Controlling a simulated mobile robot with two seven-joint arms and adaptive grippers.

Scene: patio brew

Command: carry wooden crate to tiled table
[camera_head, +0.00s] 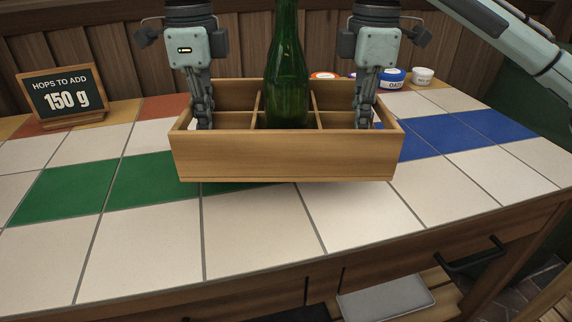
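The wooden crate (285,155) is a light brown open box with thin dividers, level over the tiled table (150,240). A dark green bottle (287,85) stands upright in its middle compartment. A shadow shows under the crate, which seems to be slightly above the tiles; the exact gap cannot be told. My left gripper (203,120) points down at the crate's left end, and my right gripper (363,120) points down at its right end. Both appear shut on the crate's end walls. The crate's front wall hides the lower fingertips.
A small chalkboard sign (63,98) reading "HOPS TO ADD 150 g" stands at the back left. Several small tubs, including a blue-labelled one (391,79) and a white one (422,76), stand behind the crate at right. The front tiles are clear. A wooden fence rises behind.

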